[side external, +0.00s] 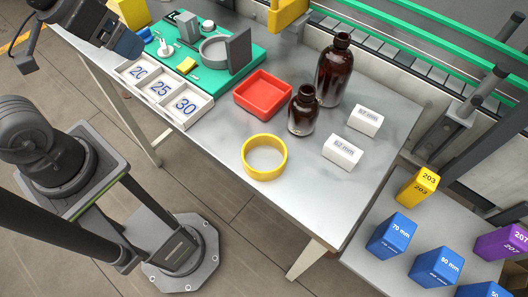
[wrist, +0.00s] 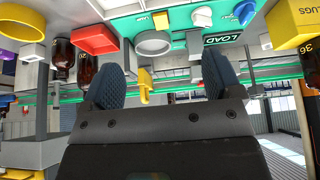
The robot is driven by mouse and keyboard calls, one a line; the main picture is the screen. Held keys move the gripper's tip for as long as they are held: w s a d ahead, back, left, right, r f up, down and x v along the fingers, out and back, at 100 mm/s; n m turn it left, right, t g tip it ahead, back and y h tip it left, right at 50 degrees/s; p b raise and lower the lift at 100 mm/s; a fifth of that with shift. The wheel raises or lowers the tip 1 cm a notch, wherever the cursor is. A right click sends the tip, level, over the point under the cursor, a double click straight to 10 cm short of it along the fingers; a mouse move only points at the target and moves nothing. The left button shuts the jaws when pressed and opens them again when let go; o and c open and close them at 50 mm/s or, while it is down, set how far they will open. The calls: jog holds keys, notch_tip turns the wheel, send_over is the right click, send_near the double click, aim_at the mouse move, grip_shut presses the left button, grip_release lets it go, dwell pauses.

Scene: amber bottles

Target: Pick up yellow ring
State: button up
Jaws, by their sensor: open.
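The yellow ring (side external: 263,175) lies flat on the grey table near its front edge, with its opening facing up. Nothing is inside or touching it. In the wrist view, which looks upside down, a yellow round shape at the top left corner appears to be the ring (wrist: 22,30), partly cut off. My gripper (side external: 129,45) is at the upper left of the side view, above the left end of the table and well away from the ring. In the wrist view its two dark fingers (wrist: 162,68) stand wide apart with nothing held between them.
A red tray (side external: 263,113) sits behind the ring, with a short amber bottle (side external: 302,122) and a tall one (side external: 334,72) to its right. Two white blocks (side external: 342,152) lie further right. A numbered white tray (side external: 121,77) and green board (side external: 257,62) are left. The table's front edge is close.

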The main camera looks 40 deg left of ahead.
jog(key=shift+o, duration=1.2)
jog(key=m+g+h, duration=0.1)
jog(key=m+g, duration=0.5)
jog(key=m, duration=1.2)
send_over(266, 163)
notch_tip(266, 163, down, 9)
jog(key=shift+a+r, duration=0.15)
jog(key=shift+r, duration=0.05)
jog(key=shift+f, duration=2.7)
jog(key=c, duration=0.8)
